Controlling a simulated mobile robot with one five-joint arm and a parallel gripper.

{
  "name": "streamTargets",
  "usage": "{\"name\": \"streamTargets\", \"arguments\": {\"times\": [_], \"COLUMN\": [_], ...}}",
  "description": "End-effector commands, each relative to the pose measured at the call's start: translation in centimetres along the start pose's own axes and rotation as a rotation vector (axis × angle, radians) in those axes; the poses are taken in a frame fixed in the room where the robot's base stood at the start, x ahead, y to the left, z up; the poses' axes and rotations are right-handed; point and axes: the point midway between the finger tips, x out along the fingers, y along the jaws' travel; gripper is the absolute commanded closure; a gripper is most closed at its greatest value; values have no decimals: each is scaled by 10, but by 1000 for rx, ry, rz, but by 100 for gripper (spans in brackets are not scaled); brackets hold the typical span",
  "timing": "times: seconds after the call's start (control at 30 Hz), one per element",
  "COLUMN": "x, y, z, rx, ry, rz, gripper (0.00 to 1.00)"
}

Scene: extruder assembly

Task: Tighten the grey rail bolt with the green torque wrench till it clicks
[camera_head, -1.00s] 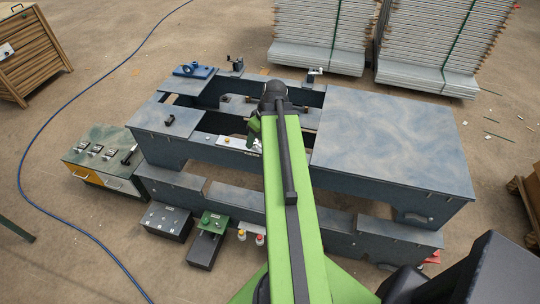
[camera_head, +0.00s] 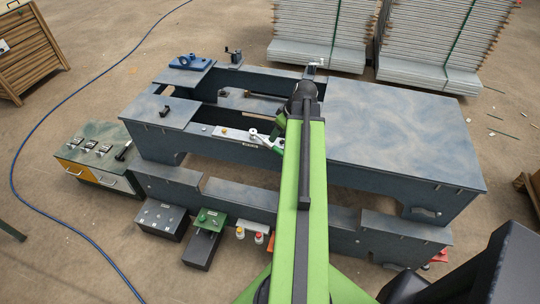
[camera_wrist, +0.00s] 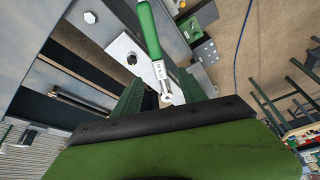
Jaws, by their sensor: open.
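The green torque wrench shows in the wrist view with its green handle (camera_wrist: 148,28) at the top and its metal ring head nearer my gripper. In the head view its pale head and shaft (camera_head: 262,137) lie over a light plate (camera_head: 226,132) on the bench. My gripper (camera_wrist: 161,84) is open, its dark green fingers either side of the wrench head; I cannot tell whether they touch it. A dark bolt head (camera_wrist: 132,59) sits on the light plate left of the wrench. I cannot tell whether this is the grey rail bolt. My arm hides part of the bench.
The large blue-grey bench (camera_head: 400,130) has open gaps on its left half and a broad bare top at right. A blue fixture (camera_head: 188,62) sits at its back left. A drawer cabinet (camera_head: 100,155) and small boxes (camera_head: 162,218) stand at the left and front.

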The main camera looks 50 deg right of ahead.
Motion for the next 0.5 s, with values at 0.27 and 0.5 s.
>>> {"name": "streamTargets", "arguments": {"times": [0.27,0.5], "x": [28,58], "y": [0,3], "z": [0,1], "rx": [-1,-2], "ry": [0,0], "rz": [0,0], "gripper": [51,51]}}
